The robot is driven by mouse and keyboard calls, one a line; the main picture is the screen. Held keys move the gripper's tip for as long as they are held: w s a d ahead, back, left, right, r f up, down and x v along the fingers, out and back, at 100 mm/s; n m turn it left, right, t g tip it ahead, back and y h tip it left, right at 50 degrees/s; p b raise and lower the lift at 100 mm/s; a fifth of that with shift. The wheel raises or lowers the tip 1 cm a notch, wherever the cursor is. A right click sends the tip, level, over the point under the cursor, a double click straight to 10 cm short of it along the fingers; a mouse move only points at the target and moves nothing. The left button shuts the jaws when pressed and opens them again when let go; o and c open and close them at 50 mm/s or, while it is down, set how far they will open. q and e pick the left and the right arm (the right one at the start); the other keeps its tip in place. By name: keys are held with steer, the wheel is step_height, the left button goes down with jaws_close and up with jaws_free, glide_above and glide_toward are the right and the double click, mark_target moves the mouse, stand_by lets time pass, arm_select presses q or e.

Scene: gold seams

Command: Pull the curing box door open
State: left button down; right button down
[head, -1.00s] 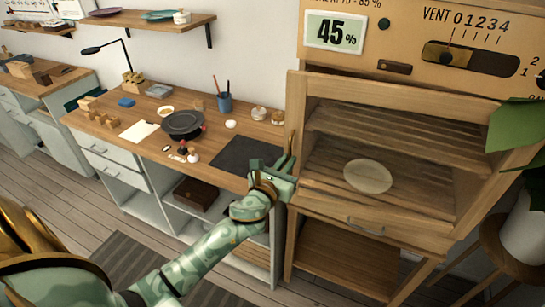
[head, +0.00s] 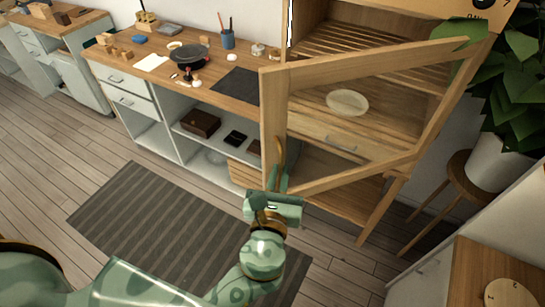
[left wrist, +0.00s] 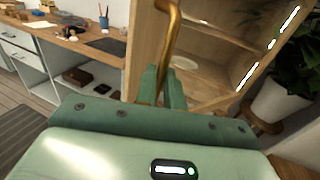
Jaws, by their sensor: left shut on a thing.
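The curing box (head: 400,165) is a wooden cabinet with slatted shelves, at the upper right of the head view. Its door (head: 271,125), a wooden frame that I see through, stands swung out toward me, its far side at the right of the box. A brass handle (head: 280,152) is on the door's left upright. My left gripper (head: 278,186) is shut on the handle's lower part. In the left wrist view the handle (left wrist: 168,45) rises from between the fingers (left wrist: 163,84). My right gripper is not in view.
A pale round plate (head: 347,102) lies inside the box. A workbench (head: 200,85) with tools and a dark mat stands left of it. A striped rug (head: 150,215) lies on the floor. A plant (head: 495,90) on a stool (head: 455,190) stands at right, near the door's right side.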

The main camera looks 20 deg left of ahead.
arm_select(q)
steer(key=s+d, duration=0.2)
steer(key=d, duration=0.1)
steer(key=shift+s+r, duration=0.1)
steer(key=shift+s, duration=0.15)
